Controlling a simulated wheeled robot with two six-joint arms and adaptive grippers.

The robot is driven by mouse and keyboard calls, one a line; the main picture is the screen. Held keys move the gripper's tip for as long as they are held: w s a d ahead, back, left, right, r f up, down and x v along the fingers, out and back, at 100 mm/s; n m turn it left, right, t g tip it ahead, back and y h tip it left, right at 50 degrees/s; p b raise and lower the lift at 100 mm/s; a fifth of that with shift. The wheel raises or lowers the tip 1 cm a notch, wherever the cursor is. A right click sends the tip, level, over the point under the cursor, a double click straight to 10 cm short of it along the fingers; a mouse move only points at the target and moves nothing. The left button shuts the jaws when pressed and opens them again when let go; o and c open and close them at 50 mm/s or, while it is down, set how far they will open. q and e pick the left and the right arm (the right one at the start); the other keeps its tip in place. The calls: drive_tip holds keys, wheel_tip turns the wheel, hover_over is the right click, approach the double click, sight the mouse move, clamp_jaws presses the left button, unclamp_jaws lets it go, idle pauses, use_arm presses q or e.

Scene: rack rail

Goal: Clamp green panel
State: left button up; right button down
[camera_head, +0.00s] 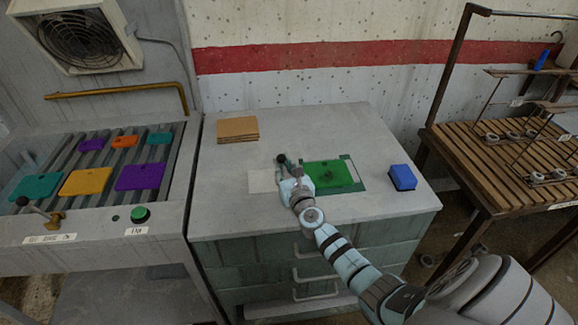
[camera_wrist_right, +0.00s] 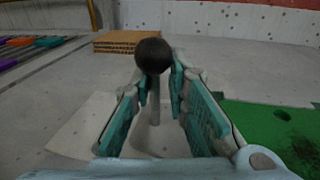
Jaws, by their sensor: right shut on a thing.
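The green panel (camera_head: 335,174) lies flat on the grey bench top, over a darker green marked area. Its edge also shows at the right of the right wrist view (camera_wrist_right: 262,124). A lever with a black ball knob (camera_wrist_right: 152,55) stands upright left of the panel, on a pale plate (camera_head: 262,181). My right gripper (camera_head: 287,168) is at this lever, left of the panel. Its teal-padded fingers (camera_wrist_right: 158,92) are on both sides of the lever's stem, with the knob beyond the fingertips. My left gripper is out of view.
A blue block (camera_head: 402,177) sits right of the panel, and a brown board stack (camera_head: 238,129) lies at the back left. A roller rack (camera_head: 100,165) with several coloured panels stands on the left. A slatted wooden table (camera_head: 500,150) is on the right.

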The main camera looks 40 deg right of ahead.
drive_tip(key=shift+w+r, duration=0.1)
drive_tip(key=shift+r, duration=0.15)
drive_tip(key=c, duration=1.3)
unclamp_jaws()
drive_tip(key=shift+c, duration=0.2)
drive_tip(key=shift+a+r, duration=0.1)
drive_tip(key=v, duration=1.2)
drive_tip(key=shift+s, duration=0.2)
drive_tip(key=shift+w, duration=0.1)
